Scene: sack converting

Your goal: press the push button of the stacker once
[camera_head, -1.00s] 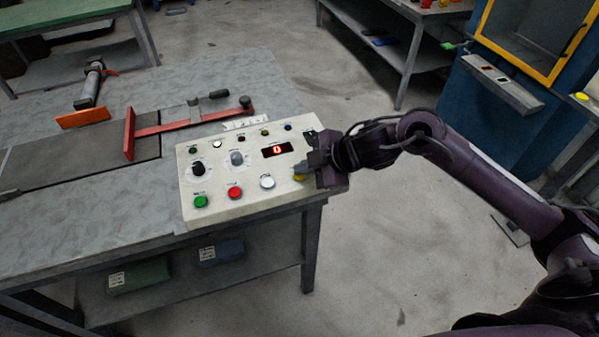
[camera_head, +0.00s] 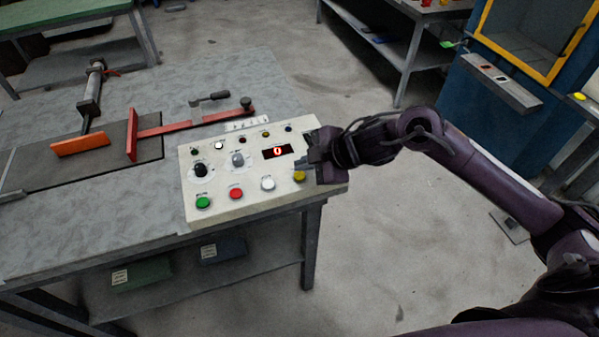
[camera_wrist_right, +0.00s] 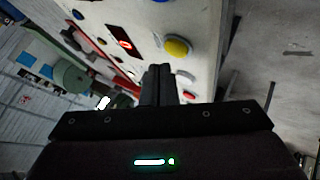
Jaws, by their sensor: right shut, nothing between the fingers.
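The stacker's pale control panel (camera_head: 236,213) sits at the front right corner of the table. Its front row has green (camera_head: 203,202), red (camera_head: 236,193), white (camera_head: 268,183) and yellow (camera_head: 299,176) buttons. A small display (camera_head: 277,152) shows a red digit that looks like 0. My right gripper (camera_head: 288,167) is shut and empty over the panel's right end, just behind the yellow button. In the right wrist view, the shut fingertips (camera_wrist_right: 158,70) are beside the yellow button (camera_wrist_right: 178,47), seemingly apart from it. My left gripper is out of view.
An orange plate (camera_head: 80,145) on a cylinder (camera_head: 92,95) and a red fence (camera_head: 132,134) stand on the grey table (camera_head: 60,215) left of the panel. A blue cabinet with a yellow frame (camera_head: 517,58) stands at the back right. The floor between is mostly clear.

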